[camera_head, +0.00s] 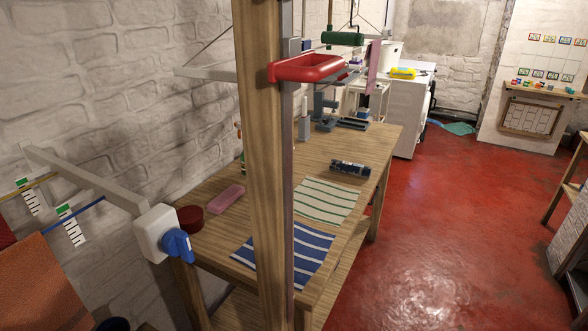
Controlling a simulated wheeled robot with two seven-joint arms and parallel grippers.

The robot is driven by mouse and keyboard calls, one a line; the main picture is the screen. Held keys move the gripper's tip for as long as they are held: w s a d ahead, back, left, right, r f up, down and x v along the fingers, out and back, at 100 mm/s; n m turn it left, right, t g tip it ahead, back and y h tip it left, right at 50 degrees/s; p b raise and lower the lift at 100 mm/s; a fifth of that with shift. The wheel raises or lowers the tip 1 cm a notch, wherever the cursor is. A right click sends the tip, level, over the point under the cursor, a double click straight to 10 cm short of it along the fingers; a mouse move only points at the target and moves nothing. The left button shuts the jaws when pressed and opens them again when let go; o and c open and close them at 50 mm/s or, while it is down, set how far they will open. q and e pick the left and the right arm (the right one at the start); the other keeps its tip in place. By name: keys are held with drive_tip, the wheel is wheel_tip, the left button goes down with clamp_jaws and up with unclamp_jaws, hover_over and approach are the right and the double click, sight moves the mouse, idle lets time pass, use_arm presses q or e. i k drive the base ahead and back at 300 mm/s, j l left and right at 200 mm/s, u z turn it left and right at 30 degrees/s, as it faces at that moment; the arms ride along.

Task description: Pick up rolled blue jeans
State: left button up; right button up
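A small dark blue roll (350,168), which looks like the rolled blue jeans, lies on the wooden table (300,160) near its right edge. It lies just beyond a white cloth with green stripes, and its fine detail is too small to make out. Neither of my grippers shows in the head view.
A wooden post (263,120) stands in front of the table and hides part of it. The green-striped cloth (325,200), a blue-striped cloth (300,252) and a pink block (224,199) lie on the table. A red tray (308,68) is beside the post. Red floor (440,230) is open at right.

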sight(355, 169)
drive_tip(key=i+l+u, duration=0.2)
drive_tip(key=u, duration=0.25)
drive_tip(key=i+l+u, duration=0.15)
drive_tip(key=l+u, duration=0.25)
drive_tip(key=i+l+u, duration=0.1)
drive_tip(key=l+u, duration=0.2)
drive_tip(key=u, duration=0.15)
